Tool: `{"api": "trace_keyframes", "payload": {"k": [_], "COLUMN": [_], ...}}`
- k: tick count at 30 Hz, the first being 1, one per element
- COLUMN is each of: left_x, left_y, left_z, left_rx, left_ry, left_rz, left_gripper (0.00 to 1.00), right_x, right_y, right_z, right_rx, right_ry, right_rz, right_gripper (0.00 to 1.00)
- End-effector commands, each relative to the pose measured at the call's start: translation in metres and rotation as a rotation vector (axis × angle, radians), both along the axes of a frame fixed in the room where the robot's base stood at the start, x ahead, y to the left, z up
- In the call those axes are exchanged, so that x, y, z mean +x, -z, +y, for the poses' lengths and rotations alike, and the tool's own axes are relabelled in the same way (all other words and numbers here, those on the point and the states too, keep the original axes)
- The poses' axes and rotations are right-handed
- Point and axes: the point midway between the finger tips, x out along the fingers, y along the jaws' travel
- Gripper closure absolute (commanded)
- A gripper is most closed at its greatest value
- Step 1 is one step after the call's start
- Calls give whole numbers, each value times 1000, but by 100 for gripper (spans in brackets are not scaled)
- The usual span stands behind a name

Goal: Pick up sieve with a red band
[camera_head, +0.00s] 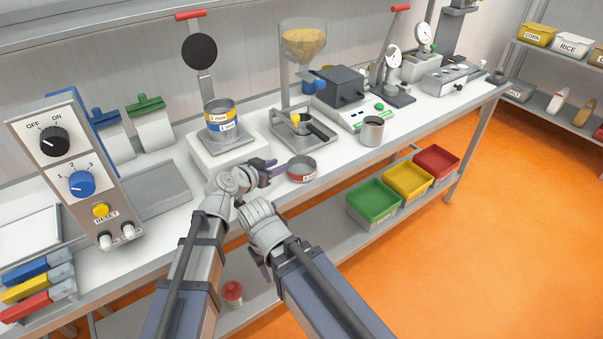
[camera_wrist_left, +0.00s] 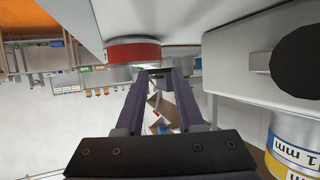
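The sieve with a red band (camera_head: 301,168) is a low round metal ring lying on the white bench near its front edge. In the left wrist view its red band (camera_wrist_left: 133,53) shows just beyond the fingertips. My left gripper (camera_head: 271,171) is just left of it, pointing toward it. In the left wrist view the left gripper (camera_wrist_left: 160,77) has its two purple fingers apart with nothing between them. My right gripper (camera_head: 266,273) hangs below the bench edge, mostly hidden by its own wrist; its opening is not clear.
Sieves with blue and yellow bands (camera_head: 220,120) are stacked on a white shaker base (camera_head: 226,152) behind the left gripper. A grey cup (camera_head: 372,131) and a scale (camera_head: 365,114) stand to the right. Green (camera_head: 373,203), yellow (camera_head: 407,180) and red bins (camera_head: 436,161) sit on the lower shelf.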

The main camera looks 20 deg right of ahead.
Motion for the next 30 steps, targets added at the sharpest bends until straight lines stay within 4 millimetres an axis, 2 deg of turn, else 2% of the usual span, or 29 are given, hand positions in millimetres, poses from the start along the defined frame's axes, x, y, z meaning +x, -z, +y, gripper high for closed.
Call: {"api": "trace_keyframes", "payload": {"k": [12,20,27,30], "left_x": [32,32,32,32], "left_y": [20,19,19,19], "left_z": [-33,-34,-34,-34], "left_rx": [0,1,0,0], "left_ry": [1,-1,0,0], "left_rz": [0,-1,0,0], "left_gripper": [63,64,91,100], "right_x": [0,0,0,0], "right_y": [20,19,19,19], "right_z": [0,0,0,0], "right_rx": [0,0,0,0], "right_ry": [0,0,0,0], "right_rz": [0,0,0,0], "right_gripper": [50,50,50,50]}}
